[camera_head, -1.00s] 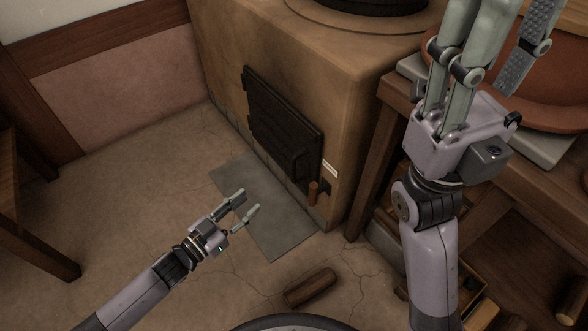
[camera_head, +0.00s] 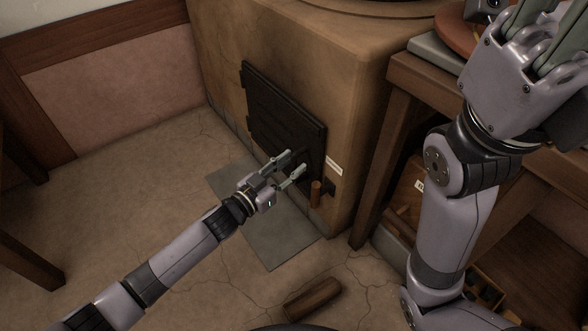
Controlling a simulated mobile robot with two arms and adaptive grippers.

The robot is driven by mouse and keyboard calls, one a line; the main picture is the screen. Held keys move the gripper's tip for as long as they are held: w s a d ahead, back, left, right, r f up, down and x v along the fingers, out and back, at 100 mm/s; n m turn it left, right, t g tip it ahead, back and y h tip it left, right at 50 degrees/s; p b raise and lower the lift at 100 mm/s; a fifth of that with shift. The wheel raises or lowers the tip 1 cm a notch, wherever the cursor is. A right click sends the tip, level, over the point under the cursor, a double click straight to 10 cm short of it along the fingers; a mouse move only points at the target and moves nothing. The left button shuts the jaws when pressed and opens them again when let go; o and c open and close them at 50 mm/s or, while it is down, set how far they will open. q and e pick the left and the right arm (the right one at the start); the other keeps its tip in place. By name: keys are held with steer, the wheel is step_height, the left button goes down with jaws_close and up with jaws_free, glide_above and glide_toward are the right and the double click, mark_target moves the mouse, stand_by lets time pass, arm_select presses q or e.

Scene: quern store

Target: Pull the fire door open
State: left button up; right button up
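The fire door (camera_head: 277,106) is a dark metal plate on the front of the tan stove (camera_head: 310,62). It looks shut. A wooden-handled latch (camera_head: 316,193) sticks out low at its right side, below a small white label. My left gripper (camera_head: 297,164) is at the lower right part of the door, its two fingers spread apart near the door's handle. The fingers hide much of the handle, and I cannot tell whether they touch it. My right gripper (camera_head: 548,45) is large at the upper right, its fingertips cut off by the frame's edge.
A wooden table (camera_head: 400,105) stands right of the stove, with a box and drawers below. A grey plate (camera_head: 270,235) lies on the floor before the stove. A wooden log (camera_head: 312,299) lies at the bottom.

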arm_select(q)
steer(key=shift+x, duration=0.8)
steer(key=shift+c, duration=0.2)
jaws_close()
